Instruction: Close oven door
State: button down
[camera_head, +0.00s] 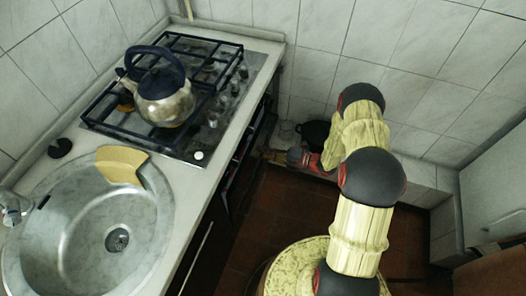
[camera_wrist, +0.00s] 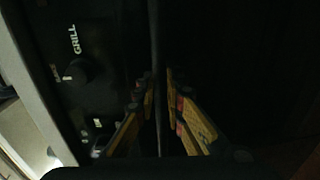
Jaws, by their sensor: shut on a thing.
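The oven front (camera_head: 238,165) is a dark panel under the counter in the head view, seen at a steep angle. In the wrist view its control panel (camera_wrist: 75,85) shows a knob marked GRILL. A thin dark bar or edge (camera_wrist: 157,50), apparently part of the oven door, runs down the middle of the wrist view. My gripper (camera_wrist: 160,85) has its fingers on both sides of this edge and is shut on it. How far the door stands open cannot be told in the dark.
A steel kettle (camera_head: 163,95) stands on the gas hob (camera_head: 205,75). A round sink (camera_head: 85,235) is set in the counter at the left. A dark pot (camera_head: 314,132) is near the back wall. Reddish floor (camera_head: 290,205) lies clear between the counter and my arm.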

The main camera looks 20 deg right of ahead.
aim_at(254, 148)
dwell(0.6)
jog(key=shift+w+a+r+p, duration=0.15)
jog(key=shift+w+a+p, duration=0.2)
jog(key=shift+a+p, duration=0.2)
jog(key=shift+w+a+r+p, duration=0.15)
jog(key=shift+w+a+p, duration=0.15)
jog(key=shift+a+p, duration=0.2)
jog(key=shift+w+a+g+h, duration=0.3)
jog(key=shift+w+a+h, duration=0.05)
jog(key=shift+a+h, duration=0.1)
jog(key=c, duration=1.9)
grip_release()
jog(key=shift+w, duration=0.1)
